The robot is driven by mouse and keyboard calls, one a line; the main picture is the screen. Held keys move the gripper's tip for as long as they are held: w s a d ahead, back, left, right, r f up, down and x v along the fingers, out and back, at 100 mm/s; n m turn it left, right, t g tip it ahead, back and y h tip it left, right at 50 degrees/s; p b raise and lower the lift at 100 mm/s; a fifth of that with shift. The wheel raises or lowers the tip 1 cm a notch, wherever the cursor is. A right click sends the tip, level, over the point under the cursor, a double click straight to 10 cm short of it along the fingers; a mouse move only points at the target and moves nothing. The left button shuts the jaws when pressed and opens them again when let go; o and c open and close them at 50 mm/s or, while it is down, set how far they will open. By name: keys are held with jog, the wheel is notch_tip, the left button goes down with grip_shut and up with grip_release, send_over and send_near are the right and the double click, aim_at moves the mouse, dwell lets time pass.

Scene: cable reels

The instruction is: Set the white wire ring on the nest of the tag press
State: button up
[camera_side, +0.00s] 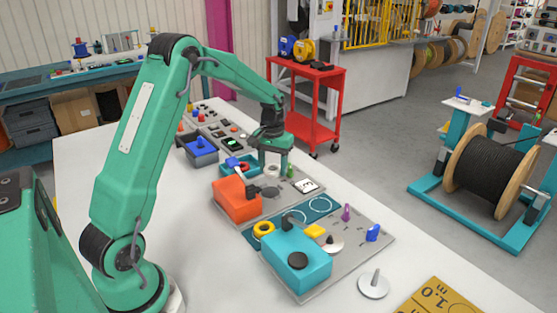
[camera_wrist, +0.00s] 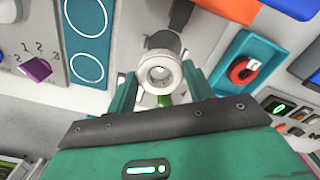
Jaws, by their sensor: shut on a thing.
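My gripper (camera_wrist: 160,88) is shut on the white wire ring (camera_wrist: 160,73), which sits between its two green fingers. In the side view my gripper (camera_side: 272,165) hangs above the grey panel beside an orange machine (camera_side: 237,199). The orange body also shows at the top of the wrist view (camera_wrist: 236,8). A dark round part (camera_wrist: 166,42) lies just beyond the ring in the wrist view, partly covered by it. I cannot tell whether this is the nest of the tag press, or whether the ring touches it.
A blue-green machine (camera_side: 297,262) stands nearer the camera, with a yellow ring (camera_side: 263,229) beside it. A teal tray holding a red ring (camera_wrist: 243,71) is right of my gripper in the wrist view. A purple knob (camera_wrist: 35,70) stands at the left.

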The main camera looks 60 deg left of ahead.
jog(key=shift+s+a, duration=0.3)
jog(key=shift+a, duration=0.05)
jog(key=shift+f, duration=0.15)
jog(key=shift+f, duration=2.2)
jog(key=shift+f, duration=0.15)
jog(key=shift+f, duration=0.75)
jog(key=o, duration=1.1)
jog(key=shift+c, duration=0.2)
notch_tip(320, 180, up, 8)
